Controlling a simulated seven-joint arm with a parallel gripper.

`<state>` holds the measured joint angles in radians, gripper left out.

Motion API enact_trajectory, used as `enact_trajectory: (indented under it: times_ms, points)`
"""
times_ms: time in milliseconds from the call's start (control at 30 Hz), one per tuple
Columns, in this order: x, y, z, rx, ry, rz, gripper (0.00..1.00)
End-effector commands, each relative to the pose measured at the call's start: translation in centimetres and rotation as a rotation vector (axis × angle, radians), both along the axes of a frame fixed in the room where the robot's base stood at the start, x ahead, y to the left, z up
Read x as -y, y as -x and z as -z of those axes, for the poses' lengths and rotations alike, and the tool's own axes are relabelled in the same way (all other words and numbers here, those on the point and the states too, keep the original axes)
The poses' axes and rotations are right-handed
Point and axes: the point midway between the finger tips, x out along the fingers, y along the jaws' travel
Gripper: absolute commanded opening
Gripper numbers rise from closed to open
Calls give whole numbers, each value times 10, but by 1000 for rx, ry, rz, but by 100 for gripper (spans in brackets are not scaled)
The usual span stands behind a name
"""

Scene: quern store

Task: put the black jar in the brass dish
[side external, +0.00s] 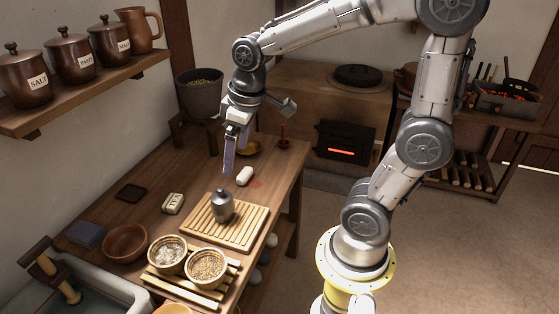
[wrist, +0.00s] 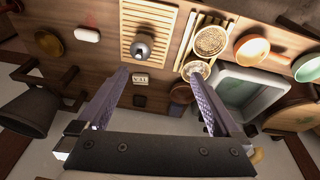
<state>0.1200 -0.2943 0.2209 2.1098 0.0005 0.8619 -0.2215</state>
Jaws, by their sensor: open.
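A dark grey, lidded jar (side external: 222,205), the likely black jar, stands upright on a slatted wooden board (side external: 246,232). It also shows in the wrist view (wrist: 142,46), beyond and between my fingertips. The brass dish (side external: 252,148) is a shallow yellowish dish at the back of the bench, partly behind my gripper. A brownish-gold dish (wrist: 48,43) at the upper left of the wrist view appears to be the same one. My gripper (side external: 227,170) is open and empty, pointing down above the bench, higher than the jar and apart from it.
A white rounded block (side external: 244,176) lies between board and dish. A small cream box (side external: 173,204) is left of the board. Two filled baskets (side external: 187,262) stand in front, beside a brown bowl (side external: 125,243). A grey bucket (side external: 199,93) and a red-brown spindle (side external: 283,138) stand at the back.

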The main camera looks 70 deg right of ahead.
Motion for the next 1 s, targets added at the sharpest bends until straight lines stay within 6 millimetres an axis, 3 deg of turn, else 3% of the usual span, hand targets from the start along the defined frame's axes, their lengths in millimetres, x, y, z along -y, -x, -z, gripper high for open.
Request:
enact_trajectory:
  times_ms: [33,200,400,1000]
  points:
    - [-9,21,-14,50,-3,8,100]
    - [-26,78,-30,166,-30,52,100]
    - [-33,115,-29,240,-58,82,100]
    - [-36,125,-25,229,-74,98,100]
